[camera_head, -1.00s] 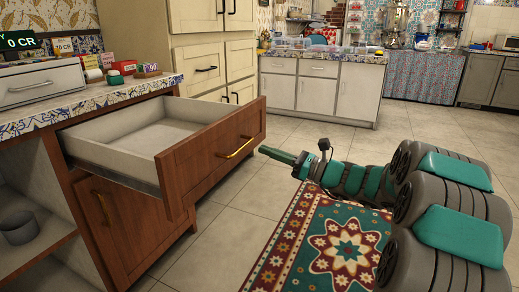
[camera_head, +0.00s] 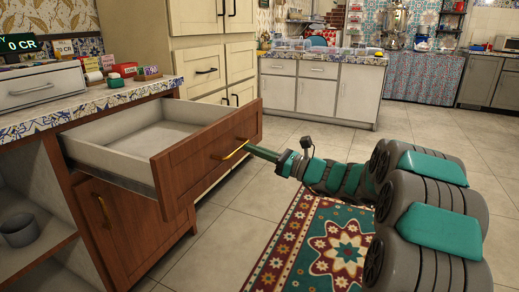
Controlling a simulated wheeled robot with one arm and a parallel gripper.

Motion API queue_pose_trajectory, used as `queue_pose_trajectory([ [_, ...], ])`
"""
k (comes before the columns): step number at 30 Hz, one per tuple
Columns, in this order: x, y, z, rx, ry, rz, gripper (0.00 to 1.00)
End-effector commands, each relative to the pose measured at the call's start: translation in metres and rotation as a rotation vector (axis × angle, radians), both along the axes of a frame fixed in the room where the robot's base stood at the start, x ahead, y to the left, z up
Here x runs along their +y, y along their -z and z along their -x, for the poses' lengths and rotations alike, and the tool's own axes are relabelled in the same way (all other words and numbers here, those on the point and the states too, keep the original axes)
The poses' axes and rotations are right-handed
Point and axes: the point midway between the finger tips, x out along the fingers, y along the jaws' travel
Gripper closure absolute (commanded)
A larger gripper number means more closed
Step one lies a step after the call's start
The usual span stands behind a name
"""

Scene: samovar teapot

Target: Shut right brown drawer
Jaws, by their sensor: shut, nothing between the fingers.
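The right brown drawer (camera_head: 185,167) is pulled out of the counter on the left, with its pale, empty inside showing. Its brown front carries a brass handle (camera_head: 229,152). My gripper (camera_head: 252,149) is shut and empty, with its tip at the right end of the handle, close to the drawer front. I cannot tell whether the tip touches the front or the handle.
A brown cupboard door (camera_head: 128,225) is below the drawer. A red patterned rug (camera_head: 318,243) lies under my arm. Tiled floor is free between the drawer and the white island (camera_head: 318,88).

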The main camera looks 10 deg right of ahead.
Motion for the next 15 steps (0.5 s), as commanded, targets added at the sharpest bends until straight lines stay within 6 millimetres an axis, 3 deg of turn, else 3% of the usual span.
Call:
queue_pose_trajectory([
  [15, 0.077, -0.004, -0.057, 0.000, -0.006, -0.001, 1.00],
])
